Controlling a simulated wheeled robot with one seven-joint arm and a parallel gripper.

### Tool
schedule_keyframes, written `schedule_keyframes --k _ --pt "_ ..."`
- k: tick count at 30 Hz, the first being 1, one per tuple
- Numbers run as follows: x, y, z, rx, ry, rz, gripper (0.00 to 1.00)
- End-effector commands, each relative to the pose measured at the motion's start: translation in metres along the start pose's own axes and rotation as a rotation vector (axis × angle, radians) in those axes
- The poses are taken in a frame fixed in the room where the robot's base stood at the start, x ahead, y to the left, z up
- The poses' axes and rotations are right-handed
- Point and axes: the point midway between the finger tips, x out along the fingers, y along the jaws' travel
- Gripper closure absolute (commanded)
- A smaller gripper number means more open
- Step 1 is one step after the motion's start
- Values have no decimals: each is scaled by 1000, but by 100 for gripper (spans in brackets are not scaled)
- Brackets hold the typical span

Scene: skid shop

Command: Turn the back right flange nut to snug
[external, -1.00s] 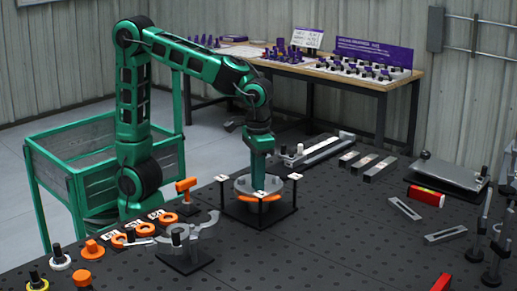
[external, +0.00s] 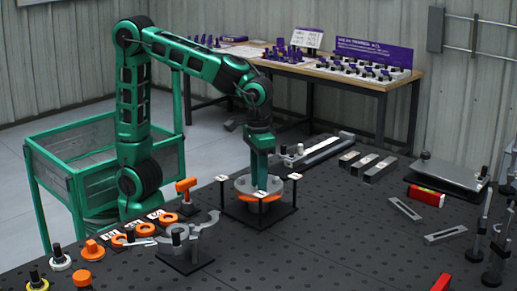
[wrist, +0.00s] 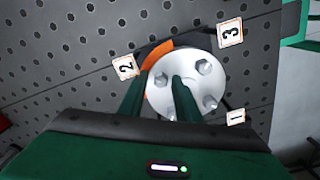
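The round grey flange (external: 243,184) sits on an orange ring (external: 258,198) inside a black stand with white corner tags. It also shows in the wrist view (wrist: 187,62), with several hex nuts around its face. One nut (wrist: 161,80) lies in the gap between my fingertips. Another nut (wrist: 203,66) and one nearer the lower right (wrist: 209,102) stand clear of the fingers. My gripper (external: 261,188) points straight down over the flange; in the wrist view its two green fingers (wrist: 160,82) are apart, with space visible beside the nut. I cannot tell which nut is back right.
Numbered tags 2 (wrist: 125,67), 3 (wrist: 230,33) and 1 (wrist: 235,117) surround the flange.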

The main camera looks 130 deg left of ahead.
Motion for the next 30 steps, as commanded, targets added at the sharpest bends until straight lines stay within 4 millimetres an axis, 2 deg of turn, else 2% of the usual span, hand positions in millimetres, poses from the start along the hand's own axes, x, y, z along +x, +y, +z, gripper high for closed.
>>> schedule_keyframes --k 5,19,30 --pt "5 0 5 -86 -13 -11 64" --pt "4 1 3 -544 -10 -13 64" --pt "-62 2 1 -550 -4 -5 64"
